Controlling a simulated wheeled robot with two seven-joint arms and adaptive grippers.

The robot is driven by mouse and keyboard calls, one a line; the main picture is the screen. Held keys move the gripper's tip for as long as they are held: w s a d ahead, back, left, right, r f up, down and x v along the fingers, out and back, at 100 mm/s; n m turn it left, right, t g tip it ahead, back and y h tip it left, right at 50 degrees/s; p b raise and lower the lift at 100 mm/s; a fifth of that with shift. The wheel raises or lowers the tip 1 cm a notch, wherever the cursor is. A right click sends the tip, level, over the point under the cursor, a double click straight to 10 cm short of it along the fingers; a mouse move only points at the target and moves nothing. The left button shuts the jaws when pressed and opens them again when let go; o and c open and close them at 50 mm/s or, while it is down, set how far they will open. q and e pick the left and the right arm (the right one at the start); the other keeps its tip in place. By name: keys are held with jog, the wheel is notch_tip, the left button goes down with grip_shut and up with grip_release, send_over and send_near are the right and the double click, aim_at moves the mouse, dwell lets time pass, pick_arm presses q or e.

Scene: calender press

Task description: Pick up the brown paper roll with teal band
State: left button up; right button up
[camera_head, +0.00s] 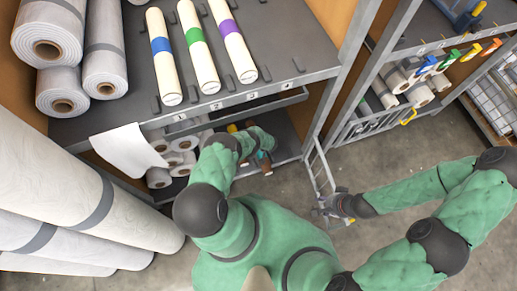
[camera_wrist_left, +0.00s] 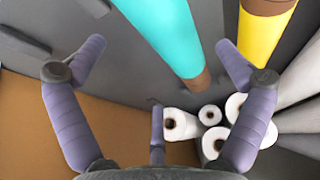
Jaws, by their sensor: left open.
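The brown paper roll with teal band (camera_wrist_left: 172,40) runs down the middle of the left wrist view. Its wide teal band and brown lower end show between the fingers of my left gripper (camera_wrist_left: 165,58). The fingers are spread open on either side of it, with no clear contact. In the head view my left arm reaches into the lower shelf, and its gripper is mostly hidden there. Small brown roll ends (camera_head: 266,167) show beside it. My right gripper (camera_head: 328,209) hangs over the floor, away from the rolls; its finger opening is unclear.
A brown roll with yellow band (camera_wrist_left: 262,35) lies right of the teal-banded one. White rolls (camera_wrist_left: 181,125) are close to the left gripper's lower right. The upper shelf (camera_head: 270,40) holds banded cream rolls. Large rolls (camera_head: 75,185) stand at left. The floor (camera_head: 385,165) at right is clear.

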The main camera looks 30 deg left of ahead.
pick_arm(q)
jog(key=shift+w+a+f+b, duration=0.15)
jog(key=shift+f+b, duration=0.25)
jog(key=shift+f, duration=0.2)
jog(key=b+x, duration=0.1)
jog(key=b, duration=0.1)
jog(key=b+x, duration=0.4)
jog(key=shift+a, duration=0.35)
jog(key=c, duration=1.6)
